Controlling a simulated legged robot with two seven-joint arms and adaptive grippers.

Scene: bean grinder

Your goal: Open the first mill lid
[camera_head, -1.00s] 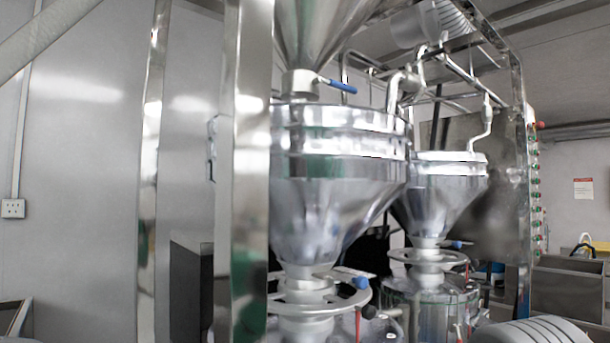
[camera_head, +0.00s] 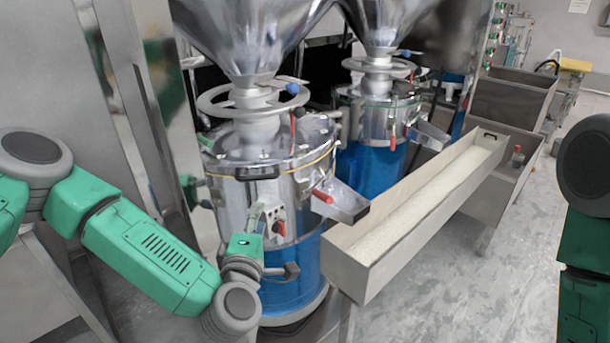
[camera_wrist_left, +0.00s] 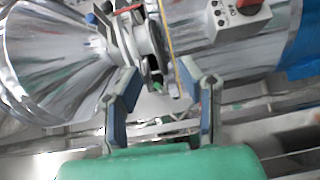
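The first mill (camera_head: 262,205) is the nearer steel drum with a blue lower part. Its lid (camera_head: 285,140) lies flat and shut, with a thin yellow seam and a black handle (camera_head: 257,173) at the front. In the left wrist view the mill (camera_wrist_left: 215,30) lies sideways, its yellow seam upright near the middle. My left gripper (camera_head: 290,271) is in front of the mill's lower body, below the lid handle. In the left wrist view the left gripper (camera_wrist_left: 160,75) has its two fingers apart with nothing held. My right arm shows at the right edge; its gripper is out of view.
A handwheel (camera_head: 215,102) and steel hopper stand above the lid. A second mill (camera_head: 375,165) stands behind to the right. A long trough (camera_head: 345,265) runs from the first mill's spout (camera_head: 345,200) to the back right. Steel frame posts stand left. Floor at right is clear.

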